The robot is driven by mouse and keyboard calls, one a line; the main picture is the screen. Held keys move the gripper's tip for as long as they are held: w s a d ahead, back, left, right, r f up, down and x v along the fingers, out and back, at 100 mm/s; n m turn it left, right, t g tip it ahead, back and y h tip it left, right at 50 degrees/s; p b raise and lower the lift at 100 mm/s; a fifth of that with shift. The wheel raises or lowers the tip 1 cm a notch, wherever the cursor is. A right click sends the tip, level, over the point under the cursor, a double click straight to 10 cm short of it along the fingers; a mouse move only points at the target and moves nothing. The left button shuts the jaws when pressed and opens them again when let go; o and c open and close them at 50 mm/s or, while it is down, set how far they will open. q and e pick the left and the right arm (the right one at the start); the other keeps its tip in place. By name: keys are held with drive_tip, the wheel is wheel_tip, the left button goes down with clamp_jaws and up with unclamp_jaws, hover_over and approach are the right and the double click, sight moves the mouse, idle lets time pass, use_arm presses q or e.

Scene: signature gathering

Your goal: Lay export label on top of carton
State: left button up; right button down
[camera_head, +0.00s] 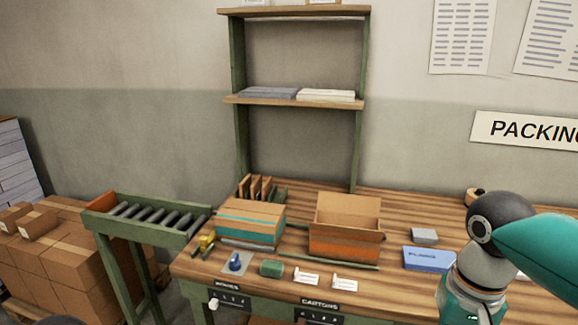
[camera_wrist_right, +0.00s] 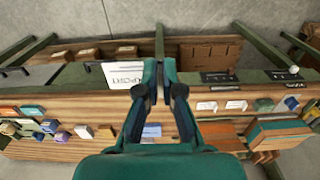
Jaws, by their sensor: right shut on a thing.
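My right gripper (camera_wrist_right: 156,75) is shut on the white export label (camera_wrist_right: 124,74), whose printed face sticks out to the left of the fingers in the right wrist view. In the head view my right arm comes in at the right, but its fingers and the label are out of sight. My left gripper is not in view.
A blue box (camera_head: 428,259) and a grey block (camera_head: 424,235) lie on the wooden bench (camera_head: 400,212) at right. A shelf rack (camera_head: 240,140) rises behind.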

drive_tip(key=w+a+f+n, duration=0.1)
drive_tip(key=w+f, duration=0.4)
drive_tip(key=f, duration=0.8)
drive_tip(key=w+a+f+n, duration=0.1)
drive_tip(key=w+f, duration=0.5)
drive_tip(key=f, duration=0.7)
drive_tip(key=shift+a+n, duration=0.4)
drive_tip(key=shift+a, duration=0.2)
drive_tip(key=shift+w+f, duration=0.1)
drive_tip(key=shift+w, duration=0.05)
